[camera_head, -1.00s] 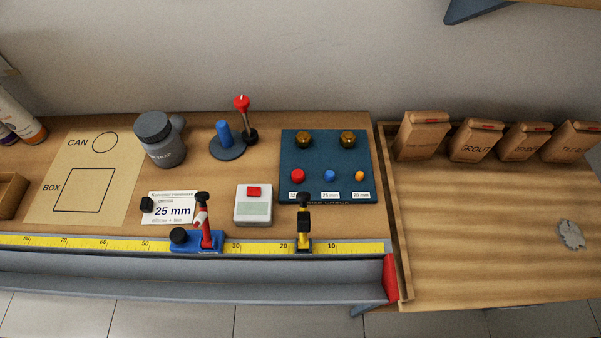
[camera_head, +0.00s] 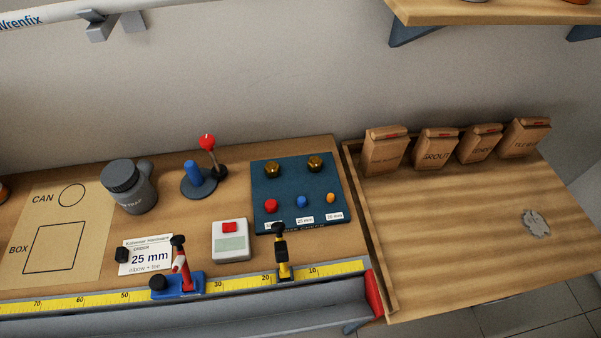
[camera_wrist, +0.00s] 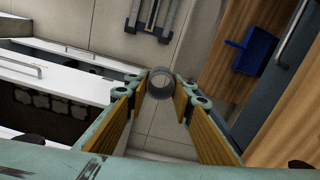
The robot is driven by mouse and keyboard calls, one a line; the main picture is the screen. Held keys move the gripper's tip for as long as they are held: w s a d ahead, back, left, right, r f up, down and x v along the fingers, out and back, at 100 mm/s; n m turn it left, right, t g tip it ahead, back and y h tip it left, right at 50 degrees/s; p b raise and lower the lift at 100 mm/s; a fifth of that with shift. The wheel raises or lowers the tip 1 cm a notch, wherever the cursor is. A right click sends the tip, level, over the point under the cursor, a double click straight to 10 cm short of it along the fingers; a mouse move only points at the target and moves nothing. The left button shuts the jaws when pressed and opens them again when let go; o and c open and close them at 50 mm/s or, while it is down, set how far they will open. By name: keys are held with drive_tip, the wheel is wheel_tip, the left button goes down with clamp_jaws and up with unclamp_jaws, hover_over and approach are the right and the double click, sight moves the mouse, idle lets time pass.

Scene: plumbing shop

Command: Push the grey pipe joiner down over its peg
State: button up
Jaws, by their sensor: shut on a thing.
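In the wrist view, my gripper (camera_wrist: 160,88) is shut on the grey pipe joiner (camera_wrist: 160,82), a short ring held between the fingertips with its round opening showing. The floor and cabinets lie behind it. Neither the gripper nor the joiner shows in the head view. There, a dark blue board (camera_head: 297,188) on the bench carries a red peg (camera_head: 271,206), a blue peg (camera_head: 302,202) and an orange peg (camera_head: 331,198) along its front, with size labels before them. Two brass fittings (camera_head: 272,170) sit at its back. Which peg belongs to the joiner is not clear.
A blue post (camera_head: 193,173) and a red-knobbed lever (camera_head: 207,143) stand left of the board. A grey jar (camera_head: 130,188), a 25 mm card (camera_head: 146,257) and a red-buttoned device (camera_head: 230,243) are nearby. A yellow-scaled rail (camera_head: 100,298) edges the bench front. Paper bags (camera_head: 385,152) line the right-hand surface.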

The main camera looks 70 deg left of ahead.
wheel_tip(320, 180, up, 12)
drive_tip(key=p, duration=1.1)
drive_tip(key=shift+r+p, duration=0.25)
drive_tip(key=shift+p, duration=0.15)
